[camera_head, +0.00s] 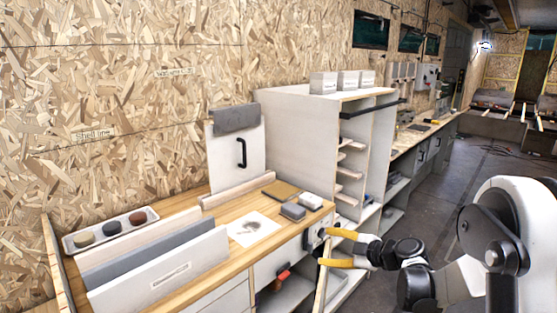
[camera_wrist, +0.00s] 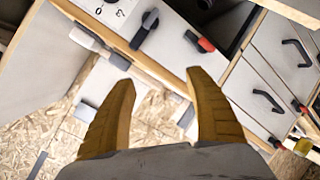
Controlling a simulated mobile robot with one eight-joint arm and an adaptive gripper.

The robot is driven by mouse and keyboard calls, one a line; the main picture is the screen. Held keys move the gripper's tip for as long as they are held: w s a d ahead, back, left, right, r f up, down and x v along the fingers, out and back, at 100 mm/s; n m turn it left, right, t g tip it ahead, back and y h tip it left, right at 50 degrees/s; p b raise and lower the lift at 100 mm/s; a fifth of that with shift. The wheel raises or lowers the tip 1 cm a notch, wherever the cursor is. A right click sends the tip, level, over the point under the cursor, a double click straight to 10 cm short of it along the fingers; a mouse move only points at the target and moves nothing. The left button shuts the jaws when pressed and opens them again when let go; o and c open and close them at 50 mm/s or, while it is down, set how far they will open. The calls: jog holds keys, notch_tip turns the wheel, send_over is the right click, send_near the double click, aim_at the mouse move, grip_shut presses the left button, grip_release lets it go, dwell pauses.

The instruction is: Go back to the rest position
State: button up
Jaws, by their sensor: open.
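My gripper (camera_head: 328,248) has two yellow fingers, spread apart with nothing between them. In the head view it is in front of the right front corner of the wooden workbench (camera_head: 190,290), close to a white panel with a dark knob (camera_head: 320,232). My white and black arm (camera_head: 510,245) reaches in from the right. In the wrist view the open fingers (camera_wrist: 158,78) show against the bench front, with a dark knob (camera_wrist: 149,22) and a red-and-black handle (camera_wrist: 200,42) beyond them. I cannot tell the exact gap to the panel.
A white shelf unit (camera_head: 300,130) stands behind. A partly open compartment (camera_head: 285,292) is below the gripper. The floor (camera_head: 490,165) is clear at right.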

jog(key=s+a+r+m+g+h, duration=0.15)
jog(key=s+r+m, duration=0.25)
jog(key=s, duration=0.4)
jog(key=s+r+m+g+h, duration=0.1)
jog(key=s+r+m+h, duration=0.3)
jog(key=s, duration=0.4)
jog(key=s+d+m+h, duration=0.2)
jog(key=s+m, duration=0.3)
jog(key=s, duration=0.4)
jog(key=s+d+f+m+h, duration=0.1)
jog(key=s+d+m+h, duration=0.1)
jog(key=s+m, duration=0.3)
jog(key=s+d, duration=0.1)
jog(key=s, duration=0.3)
jog(key=shift+d+f, duration=0.15)
jog(key=shift+f, duration=0.1)
jog(key=shift+c, duration=0.2)
